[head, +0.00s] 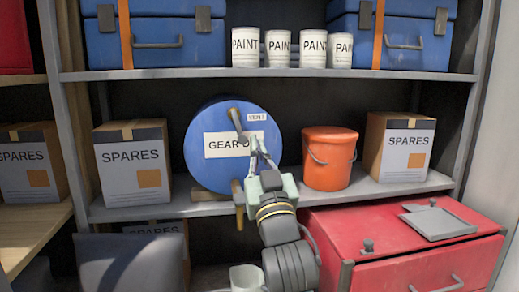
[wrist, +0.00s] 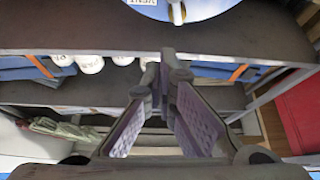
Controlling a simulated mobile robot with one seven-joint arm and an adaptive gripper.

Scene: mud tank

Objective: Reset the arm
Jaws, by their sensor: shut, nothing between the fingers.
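My gripper (head: 256,141) is raised in front of the blue drum on the middle shelf in the head view. Its fingers are shut and hold nothing. In the wrist view my gripper (wrist: 163,73) shows its two fingers meeting toward the tips. The blue drum (head: 205,125) lies on its side with its round face toward me and a label reading "GEAR O", partly hidden by the gripper. The drum (wrist: 215,8) also shows at the wrist view's top edge.
An orange bucket (head: 330,158) stands right of the drum. SPARES boxes (head: 133,170) (head: 399,150) flank them. Paint cans (head: 278,48) and blue cases (head: 155,42) fill the upper shelf. A red cabinet (head: 390,235) with a grey clipboard-like plate (head: 434,222) stands at the lower right.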

